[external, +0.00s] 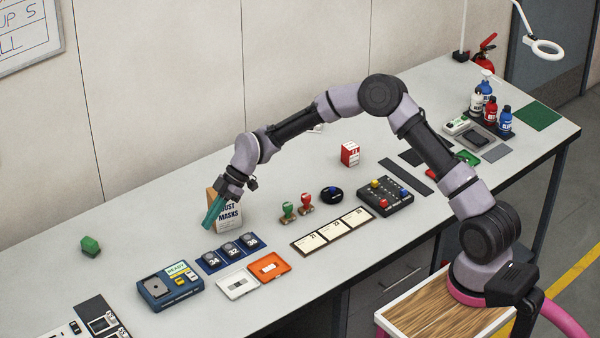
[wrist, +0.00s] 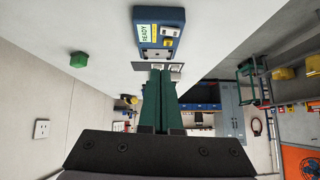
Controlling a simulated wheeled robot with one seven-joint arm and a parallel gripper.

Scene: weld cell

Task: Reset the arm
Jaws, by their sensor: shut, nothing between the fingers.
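My arm reaches left across the long grey bench (external: 130,215) in the external view. My gripper (external: 210,222) has teal fingers pointing down, in front of a brown dust mask box (external: 229,216). The fingers are shut with nothing between them. In the wrist view my gripper (wrist: 160,75) shows its two fingers side by side. Whether the fingertips touch the box cannot be told.
Near the gripper are a blue device (external: 170,286), numbered blue tiles (external: 231,250), an orange case (external: 269,267) and stamps (external: 305,203). A green block (external: 90,244) sits at left. A red-and-white box (external: 349,154) and several bottles (external: 489,103) stand farther right.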

